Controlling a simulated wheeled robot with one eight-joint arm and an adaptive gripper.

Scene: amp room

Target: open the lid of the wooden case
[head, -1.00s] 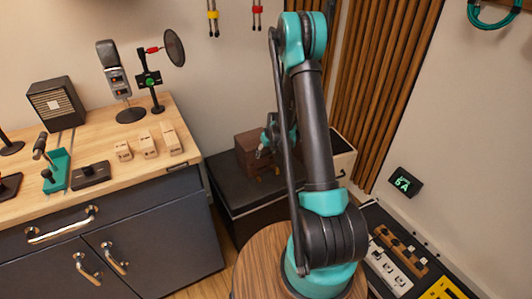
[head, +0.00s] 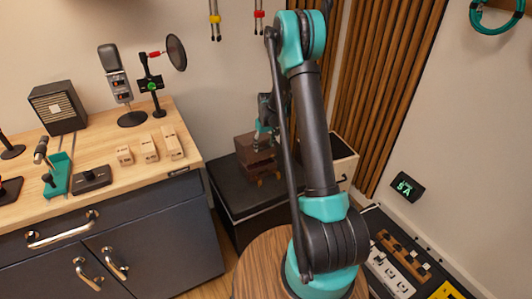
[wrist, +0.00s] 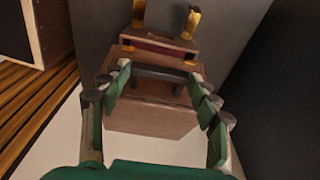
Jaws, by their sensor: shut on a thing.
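The wooden case (head: 268,170) stands on a black cabinet behind my arm in the head view. In the wrist view the case's brown lid (wrist: 150,116) fills the middle, with a dark handle (wrist: 160,80) on top. A red lining strip shows at the front edge, so the lid looks slightly raised. Two brass clasps (wrist: 192,23) stick out at the front. My gripper (wrist: 158,70) has its fingers on either side of the handle and is shut on the lid; the exact contact is hard to see.
The black cabinet top (head: 228,183) has bare room left of the case. A workbench (head: 100,140) with a microphone and wooden blocks stands at left. A slatted wall panel (head: 385,90) is behind at right. A pale-fronted box (head: 343,172) is close on the right.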

